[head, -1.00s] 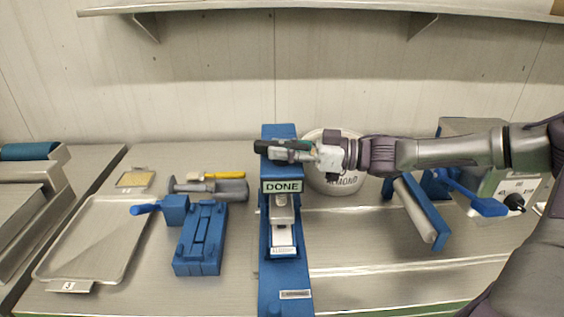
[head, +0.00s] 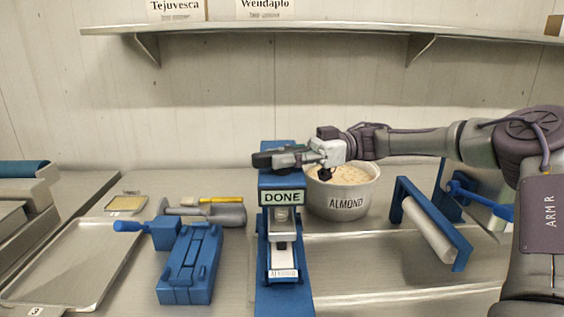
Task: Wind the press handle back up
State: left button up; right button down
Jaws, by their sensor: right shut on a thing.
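The blue press (head: 285,246) stands upright in the middle of the bench. A sign reading DONE (head: 282,197) is on its upper front, and a small part labelled ALMOND (head: 283,273) sits low in it. My right gripper (head: 268,158) is at the top of the press, reaching in from the right. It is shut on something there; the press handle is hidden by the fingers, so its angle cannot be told. My left gripper is not in view.
A pot labelled ALMOND (head: 346,202) stands just right of the press, under my right forearm. A blue frame with a roller (head: 432,228) is further right. A blue cranked device (head: 188,262) and a metal tray (head: 75,262) are left. A shelf (head: 320,27) runs above.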

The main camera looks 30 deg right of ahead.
jog(key=shift+r, duration=0.2)
jog(key=c, duration=1)
grip_release()
jog(key=shift+f, duration=0.1)
jog(key=shift+d, duration=0.1)
jog(key=v, duration=1.1)
jog(key=shift+d, duration=0.4)
